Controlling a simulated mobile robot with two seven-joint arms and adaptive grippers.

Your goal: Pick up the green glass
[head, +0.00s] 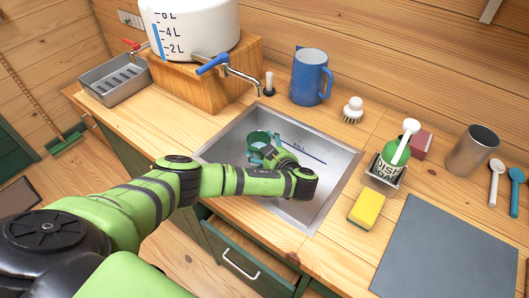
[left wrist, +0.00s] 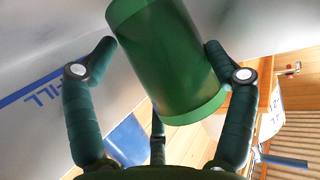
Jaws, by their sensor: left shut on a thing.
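The green glass (left wrist: 168,65) fills the upper middle of the left wrist view, a plain dark green see-through tumbler, tilted in that picture. My left gripper (head: 263,144) reaches down into the metal sink (head: 327,151) in the head view. In the left wrist view its dark green fingers are on either side of the glass, shut on it. In the head view the glass is hard to tell from the teal fingers. I cannot tell whether it touches the sink. My right gripper is not in view.
A wooden stand (head: 176,76) with a white water tank (head: 190,27) and its tap are behind the sink. A blue jug (head: 310,77), scrub brush (head: 353,110), soap bottle (head: 391,160), yellow sponge (head: 367,210) and metal cup (head: 472,150) stand around it. An open drawer (head: 245,262) is below.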

